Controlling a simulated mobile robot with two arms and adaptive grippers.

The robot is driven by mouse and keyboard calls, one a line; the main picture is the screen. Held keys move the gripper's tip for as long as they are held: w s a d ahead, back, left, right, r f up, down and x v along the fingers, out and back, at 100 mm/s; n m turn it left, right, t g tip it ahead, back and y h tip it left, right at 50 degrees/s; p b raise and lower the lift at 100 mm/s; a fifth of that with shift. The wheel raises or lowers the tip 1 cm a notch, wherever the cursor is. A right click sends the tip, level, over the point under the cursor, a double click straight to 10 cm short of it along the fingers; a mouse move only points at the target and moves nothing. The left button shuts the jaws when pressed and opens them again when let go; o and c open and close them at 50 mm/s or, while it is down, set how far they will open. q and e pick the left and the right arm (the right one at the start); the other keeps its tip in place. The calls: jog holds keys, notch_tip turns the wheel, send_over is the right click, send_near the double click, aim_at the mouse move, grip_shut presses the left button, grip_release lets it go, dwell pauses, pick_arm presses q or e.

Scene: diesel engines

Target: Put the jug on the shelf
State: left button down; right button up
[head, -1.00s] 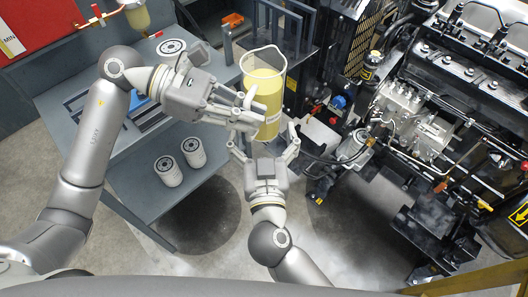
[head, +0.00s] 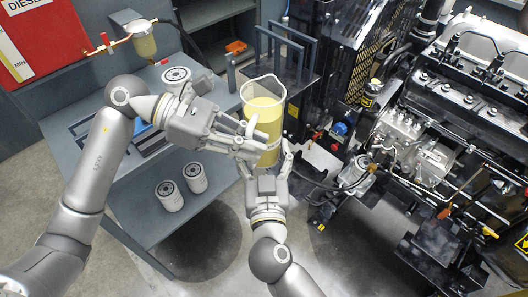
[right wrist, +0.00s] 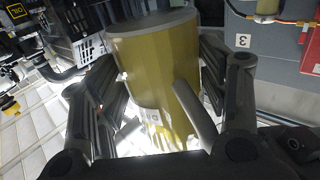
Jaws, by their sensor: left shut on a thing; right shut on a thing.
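The clear jug (head: 264,92) holds yellow liquid and shows near the middle of the head view. It is held up between my two grippers. My left gripper (head: 256,143) is shut on its left side, over the handle area; the fingers hide part of it. My right gripper (head: 264,163) is shut around its lower part, from the near side. In the right wrist view the jug (right wrist: 160,70) fills the middle, with fingers of my right gripper (right wrist: 165,95) on both sides. A dark grey shelf unit (head: 197,13) stands at the back; I cannot tell if it is the task's shelf.
The diesel engine (head: 440,110) fills the right. A dark metal frame (head: 284,45) stands just behind the jug. Floor is clear below the bench's right edge.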

pick_arm(q)
jog(key=c, duration=1.5)
grip_release()
jog(key=shift+o, duration=0.2)
